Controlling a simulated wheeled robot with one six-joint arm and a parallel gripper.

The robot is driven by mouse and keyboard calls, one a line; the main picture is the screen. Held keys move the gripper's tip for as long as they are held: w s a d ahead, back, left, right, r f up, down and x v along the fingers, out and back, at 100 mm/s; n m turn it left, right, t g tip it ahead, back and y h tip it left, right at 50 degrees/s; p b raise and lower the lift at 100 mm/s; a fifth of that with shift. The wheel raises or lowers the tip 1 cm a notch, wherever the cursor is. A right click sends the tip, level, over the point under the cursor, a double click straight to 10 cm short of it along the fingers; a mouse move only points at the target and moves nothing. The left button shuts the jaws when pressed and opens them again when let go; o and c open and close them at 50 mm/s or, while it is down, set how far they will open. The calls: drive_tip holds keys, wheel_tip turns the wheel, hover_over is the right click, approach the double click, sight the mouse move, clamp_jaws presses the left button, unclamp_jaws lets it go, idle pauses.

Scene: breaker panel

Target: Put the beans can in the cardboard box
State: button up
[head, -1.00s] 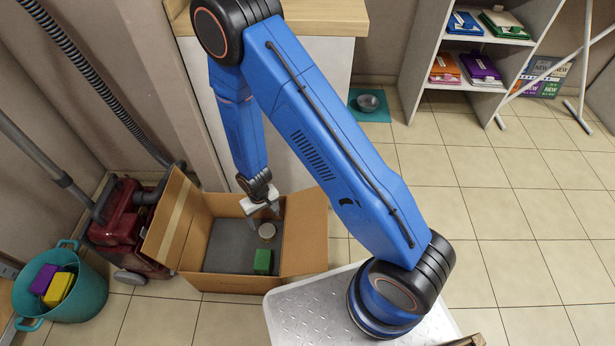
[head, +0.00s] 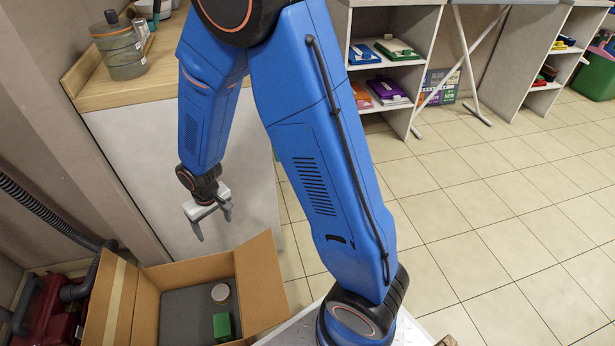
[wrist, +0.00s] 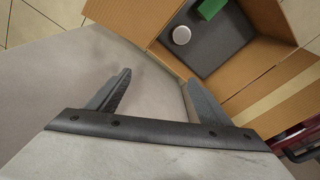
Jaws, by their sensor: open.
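The cardboard box (head: 119,302) stands open on the floor at the lower left of the head view, flaps spread. Inside it, on the dark grey bottom, stands a small can (head: 220,293) with a pale round top; its label cannot be read. It also shows in the wrist view (wrist: 181,35). A green block (head: 223,326) sits beside the can in the box. My gripper (head: 212,225) is open and empty, above and behind the box, in front of the white cabinet side. In the wrist view its two fingers (wrist: 152,97) are spread with nothing between them.
The cabinet (head: 150,150) with a wooden top rises right behind the box; a grey jug (head: 120,50) stands on it. A red vacuum cleaner (head: 48,310) is left of the box. Tiled floor (head: 480,220) to the right is clear, up to white shelves (head: 395,70).

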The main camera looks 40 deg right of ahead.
drive_tip(key=s+d+r+m+t, duration=0.1)
drive_tip(key=s+d+r, duration=0.35)
drive_tip(key=r, duration=0.55)
drive_tip(key=s+d+r+t, duration=0.1)
drive_tip(key=s+d+r, duration=0.2)
drive_tip(key=d+r, duration=0.45)
drive_tip(key=s+d+r, duration=0.3)
drive_tip(key=s+r, duration=0.3)
drive_tip(key=s, duration=0.2)
drive_tip(key=s+d+r+m+t, duration=0.1)
drive_tip(key=s+d+r, duration=0.2)
drive_tip(key=s+r, duration=0.3)
drive_tip(key=s, duration=0.2)
drive_tip(key=shift+s+d+r+t+h, duration=0.15)
drive_tip(key=shift+s+d+t+h, duration=0.15)
drive_tip(key=shift+s+d, duration=0.1)
drive_tip(key=shift+c, duration=0.6)
